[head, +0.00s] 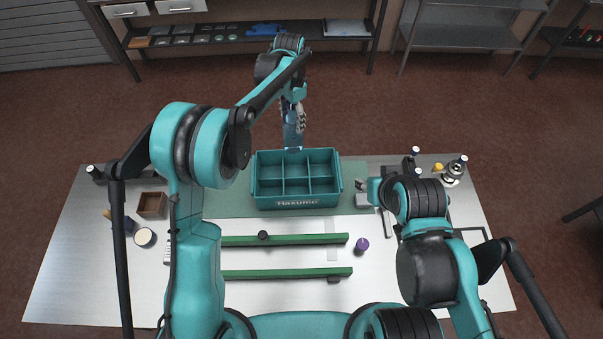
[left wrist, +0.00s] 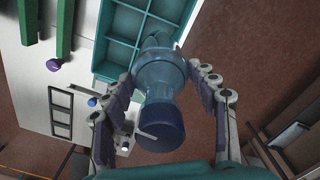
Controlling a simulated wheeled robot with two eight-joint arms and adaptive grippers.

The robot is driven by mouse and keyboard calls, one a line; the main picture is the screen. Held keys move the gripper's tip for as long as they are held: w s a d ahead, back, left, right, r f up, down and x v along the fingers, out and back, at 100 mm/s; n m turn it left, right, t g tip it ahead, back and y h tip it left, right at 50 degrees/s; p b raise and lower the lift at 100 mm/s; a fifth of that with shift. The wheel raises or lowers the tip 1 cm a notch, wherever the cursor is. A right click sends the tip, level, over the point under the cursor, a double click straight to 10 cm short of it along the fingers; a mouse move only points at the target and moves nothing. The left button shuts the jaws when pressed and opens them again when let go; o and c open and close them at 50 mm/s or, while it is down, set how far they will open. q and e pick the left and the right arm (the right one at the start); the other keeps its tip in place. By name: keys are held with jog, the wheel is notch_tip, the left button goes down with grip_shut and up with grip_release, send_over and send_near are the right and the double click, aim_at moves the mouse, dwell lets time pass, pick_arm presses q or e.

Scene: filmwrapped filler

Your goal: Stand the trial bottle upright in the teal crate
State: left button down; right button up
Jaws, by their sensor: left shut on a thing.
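The teal crate (head: 297,202), a divided box with several compartments, stands on the mat in the middle of the table. My left gripper (head: 299,118) is shut on the translucent blue bottle (head: 292,135) at the crate's far edge. In the left wrist view the bottle (left wrist: 168,82) sits between the two fingers (left wrist: 165,98), its dark blue end towards the camera and its other end by the crate (left wrist: 117,49). Whether it touches the crate is unclear. My right gripper (head: 362,192) is low, right of the crate; its fingers are too small to read.
Two green rails (head: 285,240) lie in front of the crate, with a purple knob-like item (head: 361,245) near their right end. A brown box (head: 152,205) and a round pale-topped item (head: 144,238) are on the left. Small bottles (head: 453,170) stand at the back right.

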pick_arm(q)
jog(key=shift+s+d+f, duration=0.1)
jog(key=shift+d+f, duration=0.05)
jog(key=shift+d, duration=0.2)
send_over(295, 148)
jog(key=w, duration=0.2)
jog(key=f, duration=0.5)
jog(key=shift+w+f+p, duration=0.2)
jog(key=shift+p, duration=0.15)
jog(key=f, duration=0.7)
jog(key=shift+w+p, duration=0.25)
jog(key=shift+p, duration=0.1)
jog(key=shift+s+f, duration=0.15)
jog(key=shift+f, duration=0.75)
notch_tip(295, 148, down, 3)
jog(key=shift+p, duration=0.3)
pick_arm(e)
notch_tip(295, 148, up, 2)
jog(key=shift+s+r, duration=0.15)
jog(key=shift+r, duration=0.05)
